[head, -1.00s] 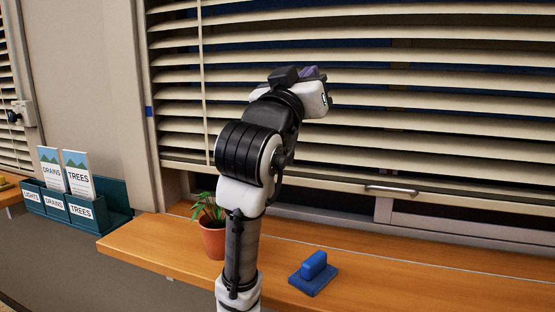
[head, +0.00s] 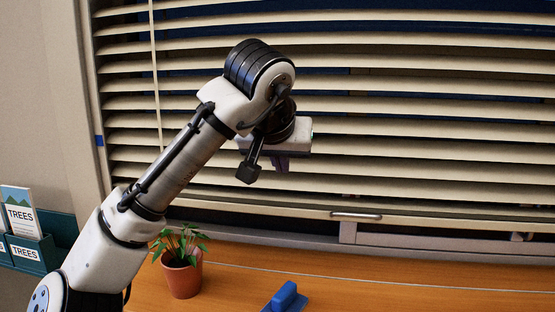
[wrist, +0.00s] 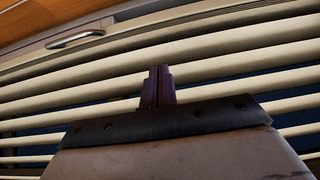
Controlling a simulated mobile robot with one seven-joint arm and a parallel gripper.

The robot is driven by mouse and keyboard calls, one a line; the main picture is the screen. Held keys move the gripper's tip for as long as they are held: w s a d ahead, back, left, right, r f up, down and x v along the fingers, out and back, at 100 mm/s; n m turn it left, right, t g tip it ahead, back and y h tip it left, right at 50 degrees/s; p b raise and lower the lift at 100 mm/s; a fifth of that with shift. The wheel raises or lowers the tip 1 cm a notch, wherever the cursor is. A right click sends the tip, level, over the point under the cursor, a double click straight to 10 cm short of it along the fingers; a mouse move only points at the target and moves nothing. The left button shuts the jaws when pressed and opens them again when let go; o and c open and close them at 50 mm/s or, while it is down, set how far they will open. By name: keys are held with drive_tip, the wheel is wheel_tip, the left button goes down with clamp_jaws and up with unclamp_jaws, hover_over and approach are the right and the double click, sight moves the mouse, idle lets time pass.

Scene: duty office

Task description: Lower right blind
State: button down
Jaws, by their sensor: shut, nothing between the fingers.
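The blind (head: 420,121) has wide cream slats and fills the window in front of me. A metal bar handle (head: 356,215) is at its bottom rail, a little above the sill. The handle also shows at the upper left of the wrist view (wrist: 75,39), where the picture looks turned over. My gripper (head: 281,164) is in front of the slats, up and to the left of the handle, and apart from it. In the wrist view its dark fingers (wrist: 157,86) are together with nothing between them, seen against the slats.
A wooden sill (head: 235,280) runs below the window. A potted plant (head: 181,275) stands on it below my arm, with a blue block-shaped object (head: 285,297) to its right. A leaflet rack (head: 28,252) is at the left. A blue mark (head: 99,141) is on the window frame.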

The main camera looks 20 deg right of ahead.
sight(287, 204)
drive_tip(key=p+x, duration=0.1)
drive_tip(key=x, duration=0.4)
drive_tip(key=shift+w+d+f, duration=0.15)
drive_tip(key=shift+w+f, duration=0.1)
drive_tip(key=f, duration=0.3)
drive_tip(key=shift+w+d+f+p, duration=0.1)
drive_tip(key=shift+w+f+p, duration=0.15)
drive_tip(key=shift+p, duration=0.1)
drive_tip(key=shift+s+f, duration=0.1)
drive_tip(key=shift+f, duration=0.45)
